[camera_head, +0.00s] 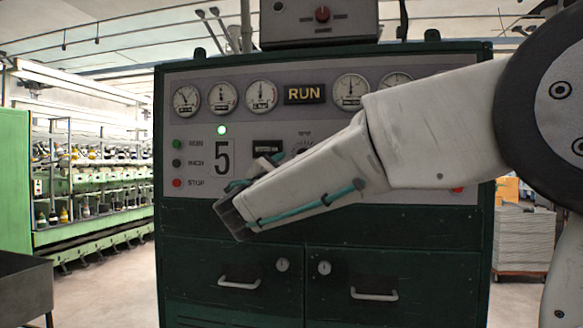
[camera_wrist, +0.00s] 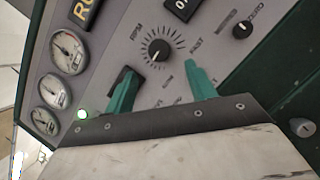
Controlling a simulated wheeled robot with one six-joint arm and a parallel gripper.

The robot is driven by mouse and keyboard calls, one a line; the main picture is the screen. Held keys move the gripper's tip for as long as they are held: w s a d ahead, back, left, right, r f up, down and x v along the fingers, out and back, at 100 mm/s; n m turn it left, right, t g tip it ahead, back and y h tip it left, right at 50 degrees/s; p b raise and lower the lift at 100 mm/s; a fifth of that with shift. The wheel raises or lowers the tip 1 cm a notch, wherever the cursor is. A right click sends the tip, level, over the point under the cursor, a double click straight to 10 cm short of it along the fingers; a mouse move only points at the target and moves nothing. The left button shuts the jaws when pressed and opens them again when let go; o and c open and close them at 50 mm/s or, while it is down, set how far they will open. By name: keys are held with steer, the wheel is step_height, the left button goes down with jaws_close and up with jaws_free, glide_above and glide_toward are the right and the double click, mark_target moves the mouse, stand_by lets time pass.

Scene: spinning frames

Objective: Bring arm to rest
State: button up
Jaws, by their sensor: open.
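My arm (camera_head: 430,130) reaches in from the right across the front of a dark green control cabinet (camera_head: 400,262). My gripper (camera_head: 252,176) is at its left end, in front of the panel beside the black number 5. In the wrist view my gripper (camera_wrist: 162,78) shows two teal fingers standing apart, with nothing between them. Past the fingers is the grey panel with a black dial knob (camera_wrist: 158,50). I cannot tell whether a fingertip touches the panel. The arm hides the panel's middle and right.
Gauges and a lit RUN sign (camera_head: 305,94) line the panel's top. A green lamp (camera_head: 221,130) glows. The cabinet doors have handles (camera_head: 374,294). A green spinning frame (camera_head: 95,215) stands left, a grey bin (camera_head: 25,288) lower left. Floor (camera_head: 110,285) shows between them and the cabinet.

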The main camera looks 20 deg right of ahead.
steer(key=s+d+f+m+g+y, duration=0.2)
steer(key=s+d+f+m+g, duration=0.15)
steer(key=s+f, duration=0.3)
steer(key=s+d+f+m+g+y, duration=0.2)
steer(key=s+f+m+g, duration=0.1)
steer(key=s+f+g, duration=0.4)
steer(key=s+d+f+m+g+y, duration=0.1)
steer(key=s+d+f+m+g, duration=0.15)
steer(key=s+f+m, duration=0.4)
steer(key=s+a+f+m+y, duration=0.2)
steer(key=s+f+y, duration=0.3)
steer(key=s, duration=0.4)
steer(key=s+a+f+m+g+y, duration=0.1)
steer(key=s+a+f+m+y, duration=0.2)
steer(key=s, duration=0.6)
step_height(320, 180, down, 3)
steer(key=shift+s+a+r+y, duration=0.2)
steer(key=shift+s+a+y, duration=0.2)
steer(key=shift+y, duration=0.7)
